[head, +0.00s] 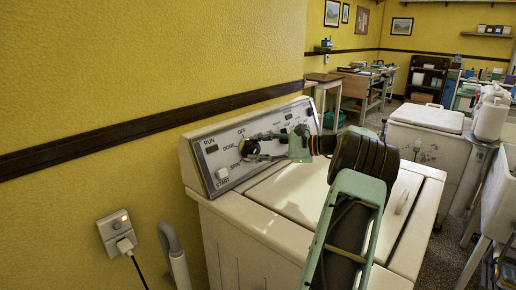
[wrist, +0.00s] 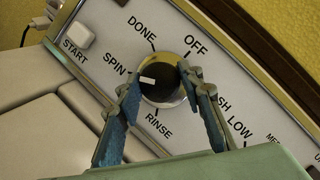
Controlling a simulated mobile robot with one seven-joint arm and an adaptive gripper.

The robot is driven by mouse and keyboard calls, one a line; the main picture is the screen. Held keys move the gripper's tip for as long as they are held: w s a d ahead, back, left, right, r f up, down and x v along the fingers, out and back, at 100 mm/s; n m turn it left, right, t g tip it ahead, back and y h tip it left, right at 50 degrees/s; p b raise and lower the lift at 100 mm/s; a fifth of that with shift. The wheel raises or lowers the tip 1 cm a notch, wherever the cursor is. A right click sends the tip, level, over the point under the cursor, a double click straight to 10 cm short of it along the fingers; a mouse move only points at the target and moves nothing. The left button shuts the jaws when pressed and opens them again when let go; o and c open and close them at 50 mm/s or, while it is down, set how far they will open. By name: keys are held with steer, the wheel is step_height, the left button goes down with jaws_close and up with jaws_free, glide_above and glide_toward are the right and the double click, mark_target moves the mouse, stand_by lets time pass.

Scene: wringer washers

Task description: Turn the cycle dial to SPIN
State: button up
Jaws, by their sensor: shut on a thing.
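The cycle dial (wrist: 163,88) is a black knob with a pale rim and a white mark (wrist: 148,80) on the control panel (wrist: 95,35). The mark lies on the dial's left side, facing roughly toward the SPIN label (wrist: 115,65). DONE, OFF, RINSE and a partly covered WASH label stand around it. My gripper (wrist: 160,77) is shut on the dial, with one blue-padded finger on each side. In the head view the dial (head: 249,147) sits on the washer's sloping panel, and my gripper (head: 262,148) reaches it from the right.
The START button (wrist: 78,36) is left of the dial, and also shows in the head view (head: 222,173). My arm passes over the white washer lid (head: 290,195). A yellow wall is behind the panel. Another washer (head: 427,118) stands to the right.

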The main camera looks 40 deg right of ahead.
stand_by(0.4)
steer(key=o, duration=1.2)
steer(key=shift+c, duration=0.2)
steer(key=v, duration=1.2)
steer(key=shift+w+a+r, duration=0.1)
